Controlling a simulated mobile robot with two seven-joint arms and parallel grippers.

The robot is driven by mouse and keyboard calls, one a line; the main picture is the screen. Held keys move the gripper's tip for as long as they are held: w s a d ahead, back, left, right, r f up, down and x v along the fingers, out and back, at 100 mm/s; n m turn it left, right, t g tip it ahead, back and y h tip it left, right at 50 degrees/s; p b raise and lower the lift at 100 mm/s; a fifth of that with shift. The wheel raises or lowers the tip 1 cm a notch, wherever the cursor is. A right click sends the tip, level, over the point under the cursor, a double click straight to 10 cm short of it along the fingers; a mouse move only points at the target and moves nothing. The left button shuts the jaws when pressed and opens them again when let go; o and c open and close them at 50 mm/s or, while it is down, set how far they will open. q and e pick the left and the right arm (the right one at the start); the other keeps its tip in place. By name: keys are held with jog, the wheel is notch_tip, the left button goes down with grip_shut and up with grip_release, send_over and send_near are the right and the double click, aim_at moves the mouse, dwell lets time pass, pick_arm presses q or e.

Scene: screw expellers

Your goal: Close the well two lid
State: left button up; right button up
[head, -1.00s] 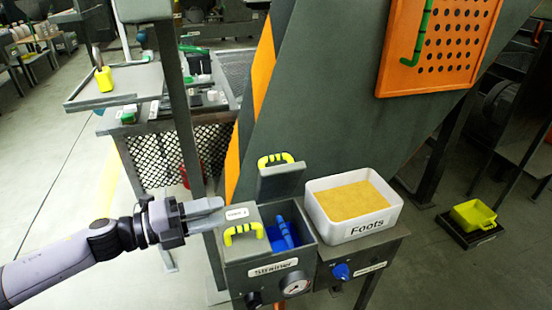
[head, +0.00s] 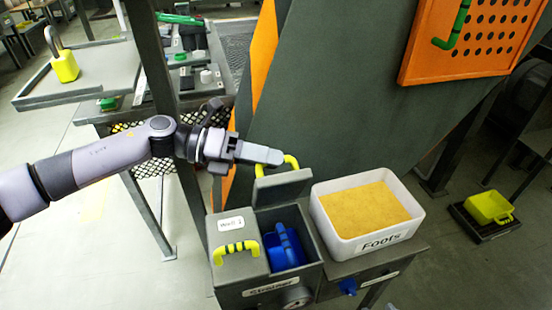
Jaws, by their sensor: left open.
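The strainer box (head: 268,297) has two wells side by side. The left well is shut by a grey lid (head: 240,263) with a yellow and black handle; its label appears to read "Well 1". The right well is uncovered, with a blue object (head: 289,246) inside. Its grey lid (head: 283,188) stands raised at the back, with a yellow handle (head: 291,164) on the far side. My left gripper (head: 279,157) is open, just above the raised lid and beside its handle. It partly hides the handle; I cannot tell whether they touch. My right gripper is not in view.
A white "Foots" bin (head: 400,231) of yellow meal stands right of the box. A large dark sloping machine panel (head: 345,90) rises behind. A grey post (head: 160,80) stands left, behind my arm. A yellow scoop (head: 488,207) sits on a low tray at far right.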

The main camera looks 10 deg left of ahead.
pick_arm(q)
jog(key=shift+x, duration=0.85)
jog(key=shift+d, duration=0.15)
grip_shut()
